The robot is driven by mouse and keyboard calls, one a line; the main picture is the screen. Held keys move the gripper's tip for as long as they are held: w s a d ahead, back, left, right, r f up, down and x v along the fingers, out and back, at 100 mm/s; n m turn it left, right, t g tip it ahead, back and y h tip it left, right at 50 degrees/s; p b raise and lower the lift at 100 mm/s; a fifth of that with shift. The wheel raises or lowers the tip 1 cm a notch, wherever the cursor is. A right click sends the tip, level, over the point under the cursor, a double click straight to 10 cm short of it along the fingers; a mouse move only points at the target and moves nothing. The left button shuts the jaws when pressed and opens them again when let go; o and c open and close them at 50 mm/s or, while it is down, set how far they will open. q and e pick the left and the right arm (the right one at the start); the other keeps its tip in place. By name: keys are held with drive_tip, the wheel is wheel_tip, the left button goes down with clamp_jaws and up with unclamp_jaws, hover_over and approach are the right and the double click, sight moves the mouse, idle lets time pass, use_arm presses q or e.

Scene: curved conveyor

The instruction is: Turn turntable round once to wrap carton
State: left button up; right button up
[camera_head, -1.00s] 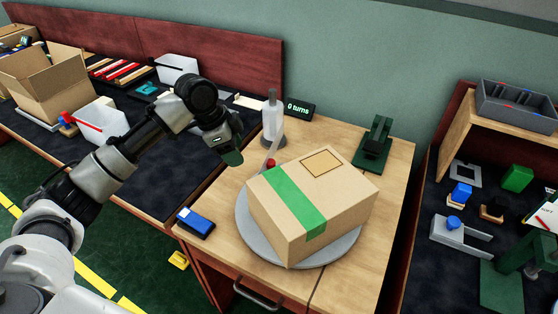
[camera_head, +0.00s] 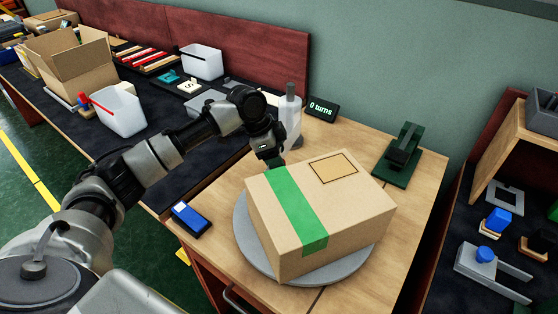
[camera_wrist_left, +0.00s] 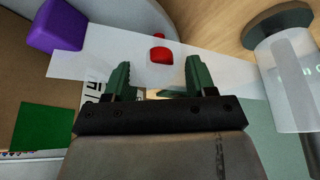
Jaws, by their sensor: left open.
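The brown carton (camera_head: 345,220) with a green tape strip sits on the round grey turntable (camera_head: 247,250). A white film roll (camera_head: 289,118) stands behind it, and a display (camera_head: 321,107) reads "0 turns". My left gripper (camera_head: 273,160) is open behind the carton's back left corner. In the left wrist view, its fingers (camera_wrist_left: 156,82) straddle the line to a red knob (camera_wrist_left: 160,50), which lies just beyond the tips. A translucent film sheet (camera_wrist_left: 225,72) stretches from the roll (camera_wrist_left: 290,75) past the fingers. The knob is hidden in the head view. My right gripper is out of view.
A blue device (camera_head: 192,219) lies at the table's left edge. A dark green stand (camera_head: 402,155) is at the back right. In the left wrist view, a purple block (camera_wrist_left: 60,27) is beside the film. Bins and an open box (camera_head: 72,62) fill the left bench.

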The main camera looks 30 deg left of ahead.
use_arm(q)
drive_tip(key=shift+w+d+f, duration=0.1)
drive_tip(key=shift+d+f, duration=0.1)
drive_tip(key=shift+f, duration=0.6)
drive_tip(key=shift+c, duration=1.5)
clamp_jaws()
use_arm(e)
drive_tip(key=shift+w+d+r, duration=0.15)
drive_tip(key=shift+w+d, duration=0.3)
